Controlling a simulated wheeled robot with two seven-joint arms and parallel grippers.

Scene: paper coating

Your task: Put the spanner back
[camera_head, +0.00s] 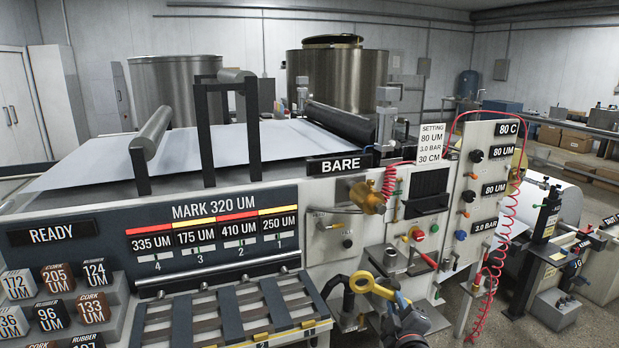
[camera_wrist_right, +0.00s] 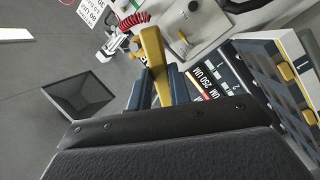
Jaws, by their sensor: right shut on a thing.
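The yellow spanner (camera_head: 379,290) is in my right gripper (camera_head: 401,301) at the lower middle of the head view, in front of the machine's control panel. Its ring end points left and up, away from the gripper. In the right wrist view the spanner (camera_wrist_right: 153,55) sticks out from between the blue fingers of the right gripper (camera_wrist_right: 164,88), which are shut on its handle. The fingers hide part of the handle. My left gripper does not show.
The control panel (camera_head: 420,213) behind the spanner carries knobs, a red-handled lever and a coiled red hose (camera_head: 497,250). A slatted rack (camera_head: 225,310) and labelled blocks (camera_head: 58,280) are on the left. In the right wrist view a dark square bin (camera_wrist_right: 78,97) stands on the floor.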

